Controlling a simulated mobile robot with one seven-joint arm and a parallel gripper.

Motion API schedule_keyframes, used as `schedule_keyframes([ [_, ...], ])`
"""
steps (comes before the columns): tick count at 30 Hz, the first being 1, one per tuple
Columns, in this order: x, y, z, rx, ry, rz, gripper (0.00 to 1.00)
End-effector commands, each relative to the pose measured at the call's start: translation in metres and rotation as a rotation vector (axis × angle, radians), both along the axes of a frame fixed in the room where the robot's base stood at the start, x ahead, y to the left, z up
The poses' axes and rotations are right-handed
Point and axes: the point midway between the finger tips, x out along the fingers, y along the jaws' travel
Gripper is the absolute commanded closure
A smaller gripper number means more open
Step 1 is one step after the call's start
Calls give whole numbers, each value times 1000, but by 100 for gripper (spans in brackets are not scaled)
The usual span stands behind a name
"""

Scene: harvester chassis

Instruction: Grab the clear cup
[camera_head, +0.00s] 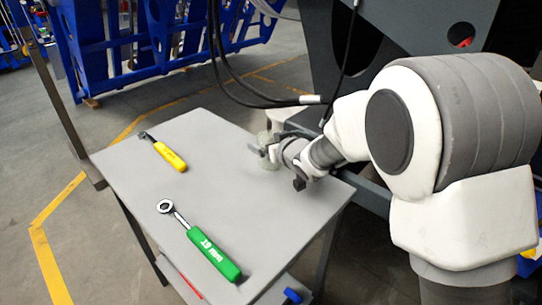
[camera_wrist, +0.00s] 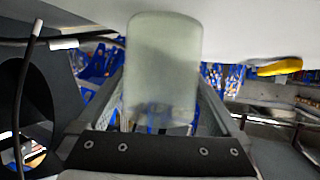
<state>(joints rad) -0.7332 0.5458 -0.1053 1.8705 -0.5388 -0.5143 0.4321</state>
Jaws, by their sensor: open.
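The clear cup (camera_head: 269,161) stands at the far right part of the grey table (camera_head: 205,165) in the head view, partly hidden by my gripper (camera_head: 264,147). In the wrist view the cup (camera_wrist: 163,62) looks frosted and see-through, and the table shows at the top of the picture. My gripper (camera_wrist: 160,105) is open there, with one finger on each side of the cup. The cup lies between the fingers. I cannot tell whether either finger touches it.
A yellow-handled tool (camera_head: 168,155) and a green-handled ratchet (camera_head: 210,250) lie on the table, apart from the cup. Dark machinery (camera_head: 345,50) with hanging black cables (camera_head: 235,75) stands close behind the table. The table's middle is clear.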

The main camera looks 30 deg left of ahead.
Motion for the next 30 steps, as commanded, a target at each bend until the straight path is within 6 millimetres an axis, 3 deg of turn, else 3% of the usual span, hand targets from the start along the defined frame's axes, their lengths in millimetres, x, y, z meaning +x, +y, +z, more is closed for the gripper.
schedule_keyframes([
  [4, 9, 10, -7, 0, 0, -1, 0],
  [12, 10, 12, -7, 0, 0, -1, 0],
  [24, 10, 12, -6, 0, 0, -1, 70],
  [30, 10, 12, -6, 1, 1, 0, 71],
])
